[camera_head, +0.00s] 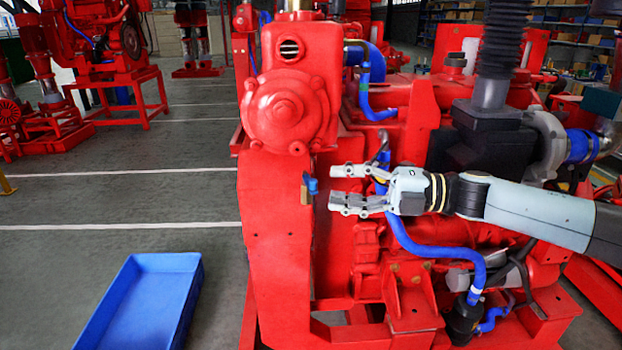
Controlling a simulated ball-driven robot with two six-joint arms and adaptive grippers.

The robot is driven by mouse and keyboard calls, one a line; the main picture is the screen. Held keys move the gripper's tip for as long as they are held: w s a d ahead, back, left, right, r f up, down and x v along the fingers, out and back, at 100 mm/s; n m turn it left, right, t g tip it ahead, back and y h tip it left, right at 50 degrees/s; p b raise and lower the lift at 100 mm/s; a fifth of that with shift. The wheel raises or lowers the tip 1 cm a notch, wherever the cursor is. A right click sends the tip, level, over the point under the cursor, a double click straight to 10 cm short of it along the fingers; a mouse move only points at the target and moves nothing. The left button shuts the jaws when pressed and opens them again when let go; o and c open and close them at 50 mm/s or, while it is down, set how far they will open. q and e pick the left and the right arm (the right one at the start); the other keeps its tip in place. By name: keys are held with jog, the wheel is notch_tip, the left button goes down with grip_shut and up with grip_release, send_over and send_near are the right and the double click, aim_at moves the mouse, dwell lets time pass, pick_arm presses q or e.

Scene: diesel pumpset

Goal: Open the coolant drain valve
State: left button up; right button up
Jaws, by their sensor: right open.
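The coolant drain valve appears to be the small brass fitting with a blue handle (311,187) on the front side of the red diesel pumpset (277,225). My right gripper (331,186) is open, its arm coming in from the right. Its fingers point left, one above the other, and their tips are just right of the blue handle. I see no clear contact, and nothing is between the fingers. My left gripper is not in view.
A blue tray (185,262) lies on the grey floor left of the pumpset. Blue hoses (430,250) run along the engine below and behind my right gripper. Another red machine (105,45) stands at the far left. The floor between is clear.

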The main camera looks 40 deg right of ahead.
aim_at(312, 179)
jog(key=p+x, duration=0.1)
jog(key=x, duration=0.4)
jog(key=shift+w+a, duration=0.15)
jog(key=shift+a, duration=0.05)
grip_shut()
jog(key=shift+r, duration=0.15)
